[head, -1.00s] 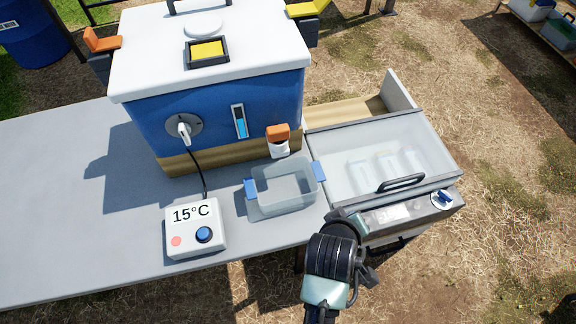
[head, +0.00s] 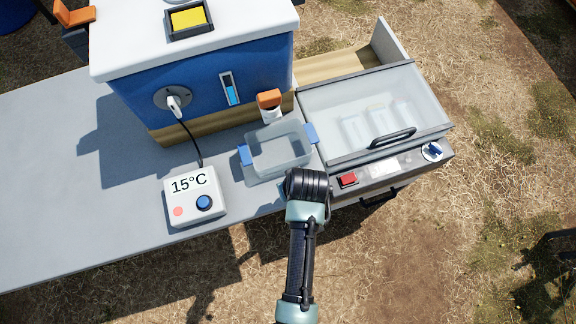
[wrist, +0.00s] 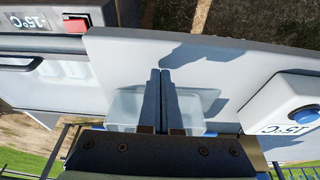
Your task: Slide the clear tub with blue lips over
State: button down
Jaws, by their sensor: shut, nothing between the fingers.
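The clear tub (head: 280,150) with blue lips on its left and right ends stands on the grey table, below the orange-and-white tap of the blue cooler. It looks empty. In the wrist view the tub (wrist: 190,107) shows behind my fingers and is partly hidden by them. My gripper (wrist: 160,100) is shut with its two dark fingers together and nothing between them. In the head view my arm's wrist covers the fingertips, close to the tub's near right corner. I cannot tell whether the fingers touch the tub.
The blue cooler (head: 205,85) stands behind the tub. A white 15°C box (head: 194,198) with a blue button is at left, cabled to the cooler. A clear-lidded chest (head: 375,112) with a red switch (head: 348,180) stands at right. The table (head: 60,190) is clear at left.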

aim_at(282, 160)
jog(key=shift+w+a+r, duration=0.1)
jog(key=shift+w+a, duration=0.1)
jog(key=shift+w, duration=0.45)
jog(key=shift+w+a, duration=0.2)
jog(key=shift+w, duration=0.4)
jog(key=shift+w+a+r, duration=0.1)
jog(key=shift+w+a, duration=0.1)
jog(key=shift+w, duration=0.45)
jog(key=shift+w+a+b, duration=0.25)
jog(key=shift+w+a, duration=0.05)
jog(key=shift+w, duration=0.65)
jog(key=shift+w+a+b, duration=0.2)
jog(key=shift+w+a, duration=0.05)
jog(key=shift+w, duration=0.65)
jog(key=shift+s, duration=0.1)
